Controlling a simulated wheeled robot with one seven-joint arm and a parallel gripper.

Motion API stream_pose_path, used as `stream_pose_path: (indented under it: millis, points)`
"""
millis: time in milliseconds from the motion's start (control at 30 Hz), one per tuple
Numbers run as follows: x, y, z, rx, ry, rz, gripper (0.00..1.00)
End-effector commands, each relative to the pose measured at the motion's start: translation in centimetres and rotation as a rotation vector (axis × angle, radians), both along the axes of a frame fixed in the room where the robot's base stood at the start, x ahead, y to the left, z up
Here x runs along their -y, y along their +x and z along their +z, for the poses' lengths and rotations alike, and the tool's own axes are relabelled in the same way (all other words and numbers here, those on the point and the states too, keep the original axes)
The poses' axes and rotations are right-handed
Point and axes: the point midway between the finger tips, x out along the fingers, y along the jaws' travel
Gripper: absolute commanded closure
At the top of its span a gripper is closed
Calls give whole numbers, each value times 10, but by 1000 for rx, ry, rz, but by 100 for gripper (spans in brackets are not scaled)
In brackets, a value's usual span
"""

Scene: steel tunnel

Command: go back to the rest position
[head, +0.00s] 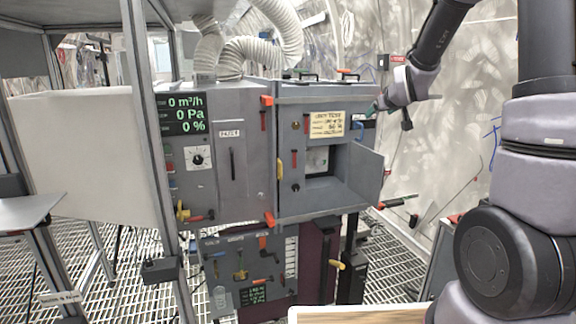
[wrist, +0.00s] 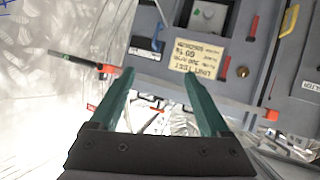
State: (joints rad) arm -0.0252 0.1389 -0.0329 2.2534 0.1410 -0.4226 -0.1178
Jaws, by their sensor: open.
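My gripper (head: 374,108) is at the upper right corner of the grey cabinet (head: 308,206) in the head view. It is raised, with the arm coming down from the top right. In the wrist view, my gripper (wrist: 158,78) shows two green fingers spread apart with nothing between them. The cabinet's small door (head: 366,174) stands open to the right, showing a recess with a pale panel (head: 318,160). A yellow label (head: 326,124) is above the recess; it appears upside down in the wrist view (wrist: 203,53). Whether the fingers touch the cabinet I cannot tell.
A second grey cabinet (head: 230,180) with a display (head: 186,115) stands to the left. A lower panel (head: 245,275) with tools is below. White hoses (head: 262,48) run above. A wooden surface edge (head: 360,315) is at the front.

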Motion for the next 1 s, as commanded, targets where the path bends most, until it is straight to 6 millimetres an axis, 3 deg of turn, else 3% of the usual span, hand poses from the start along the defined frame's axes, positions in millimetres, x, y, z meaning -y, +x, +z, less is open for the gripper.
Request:
stream_pose_path:
  millis: [33, 100, 300, 500, 600, 700, 800, 1000]
  points:
    - [0, -21, 19, -23, 43, -22, 20]
    - [-1, -52, 33, -75, 106, -52, 20]
    - [-9, -148, 62, -224, 283, -131, 20]
    - [-25, -252, 72, -374, 445, -198, 20]
    - [-33, -294, 72, -436, 510, -223, 20]
    - [-39, -324, 69, -483, 553, -241, 20]
    - [-43, -340, 67, -511, 579, -252, 20]
    - [-44, -347, 66, -525, 589, -257, 20]
